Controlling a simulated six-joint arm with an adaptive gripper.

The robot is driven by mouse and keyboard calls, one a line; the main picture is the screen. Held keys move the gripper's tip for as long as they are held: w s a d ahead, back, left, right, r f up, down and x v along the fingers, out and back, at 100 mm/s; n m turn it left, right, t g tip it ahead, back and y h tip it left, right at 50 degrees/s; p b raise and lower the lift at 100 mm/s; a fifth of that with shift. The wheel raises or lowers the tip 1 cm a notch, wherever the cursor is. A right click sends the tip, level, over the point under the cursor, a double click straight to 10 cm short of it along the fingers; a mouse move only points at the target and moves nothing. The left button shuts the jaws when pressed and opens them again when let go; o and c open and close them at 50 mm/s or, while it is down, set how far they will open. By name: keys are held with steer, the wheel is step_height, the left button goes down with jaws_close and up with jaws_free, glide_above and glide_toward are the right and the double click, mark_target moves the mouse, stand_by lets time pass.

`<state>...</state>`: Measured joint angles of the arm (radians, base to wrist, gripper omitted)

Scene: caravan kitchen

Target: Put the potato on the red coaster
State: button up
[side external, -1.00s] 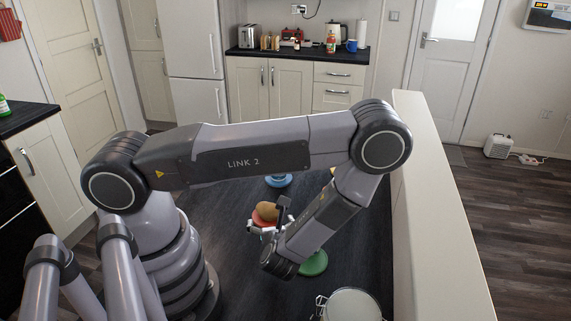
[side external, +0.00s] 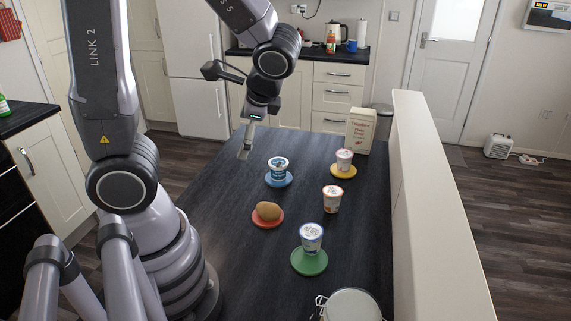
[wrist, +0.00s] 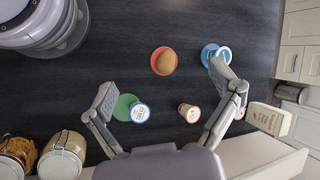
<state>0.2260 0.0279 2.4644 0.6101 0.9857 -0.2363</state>
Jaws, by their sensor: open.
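The potato (side external: 267,211) rests on the red coaster (side external: 276,222), toward the left side of the dark table. In the wrist view the potato (wrist: 167,62) lies on the red coaster (wrist: 154,66), away from the fingers. My gripper (side external: 244,154) is raised near the table's far left part, beyond the potato and apart from it. In the wrist view my gripper (wrist: 163,83) has its fingers spread wide with nothing held between them.
A blue coaster (side external: 278,183), a green coaster (side external: 309,266) and a yellow coaster (side external: 343,175) each bear a tub. An orange-labelled tub (side external: 332,199) stands on the bare table. A carton (side external: 360,131) is at the back right. A jar (side external: 350,305) stands at the front.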

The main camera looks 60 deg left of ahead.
steer(key=s+d+r+n+t+h, duration=0.2)
steer(key=s+r+t+h, duration=0.1)
steer(key=r, duration=0.2)
steer(key=s+d+r+n+t+h, duration=0.2)
steer(key=r+t+h, duration=0.1)
steer(key=r, duration=0.2)
steer(key=shift+s+d+r+n+t, duration=0.3)
steer(key=shift+s+d+n+t, duration=0.05)
steer(key=shift+s+n+t, duration=0.05)
stand_by(0.6)
